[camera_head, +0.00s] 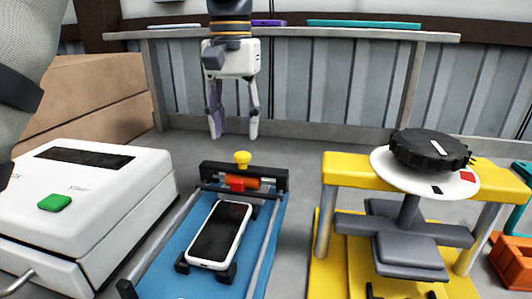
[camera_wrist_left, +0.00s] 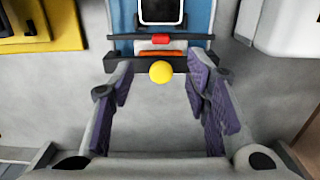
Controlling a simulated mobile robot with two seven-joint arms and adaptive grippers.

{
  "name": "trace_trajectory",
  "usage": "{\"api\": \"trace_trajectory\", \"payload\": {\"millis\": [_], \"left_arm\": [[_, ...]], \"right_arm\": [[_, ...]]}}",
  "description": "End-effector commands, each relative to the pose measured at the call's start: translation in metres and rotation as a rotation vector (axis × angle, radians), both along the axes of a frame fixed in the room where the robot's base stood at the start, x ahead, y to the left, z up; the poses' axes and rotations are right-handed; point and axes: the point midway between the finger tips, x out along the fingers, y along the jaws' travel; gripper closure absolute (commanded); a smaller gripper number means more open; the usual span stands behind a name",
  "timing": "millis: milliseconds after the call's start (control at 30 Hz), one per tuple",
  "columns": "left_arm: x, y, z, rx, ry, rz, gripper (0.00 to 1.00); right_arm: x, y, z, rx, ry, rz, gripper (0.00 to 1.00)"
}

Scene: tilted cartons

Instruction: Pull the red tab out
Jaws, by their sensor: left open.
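The red tab (camera_head: 235,184) sits on a dark crossbar at the far end of a blue fixture (camera_head: 163,277), beside an orange cylinder (camera_head: 252,183). In the left wrist view the red tab (camera_wrist_left: 161,39) is just past the yellow knob (camera_wrist_left: 161,72). My left gripper (camera_head: 234,134) hangs fingers down beyond the fixture, open and empty, apart from the tab. In the left wrist view its purple-padded fingers (camera_wrist_left: 160,68) are spread wide, with the yellow knob between them in the picture. My right gripper is not in view.
A phone (camera_head: 220,234) lies in the blue fixture. A white box with a green button (camera_head: 54,203) stands left. A yellow stand (camera_head: 340,168) with a black dial (camera_head: 430,149) stands right. An orange bin (camera_head: 513,263) is far right. Grey surface behind the fixture is clear.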

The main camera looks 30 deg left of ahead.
Motion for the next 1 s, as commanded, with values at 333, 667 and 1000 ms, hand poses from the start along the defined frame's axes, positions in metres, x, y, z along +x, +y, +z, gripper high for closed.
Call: {"api": "trace_trajectory", "payload": {"millis": [333, 667, 1000], "left_arm": [[-0.004, 0.000, -0.045, 0.000, 0.002, 0.000, 0.57], [-0.003, 0.000, -0.109, -0.001, -0.001, 0.000, 0.57], [-0.003, 0.000, -0.115, -0.001, -0.002, 0.000, 0.61]], "right_arm": [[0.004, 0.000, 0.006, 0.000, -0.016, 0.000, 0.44], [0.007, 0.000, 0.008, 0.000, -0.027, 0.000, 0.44], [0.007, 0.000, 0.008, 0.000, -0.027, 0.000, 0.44]]}}
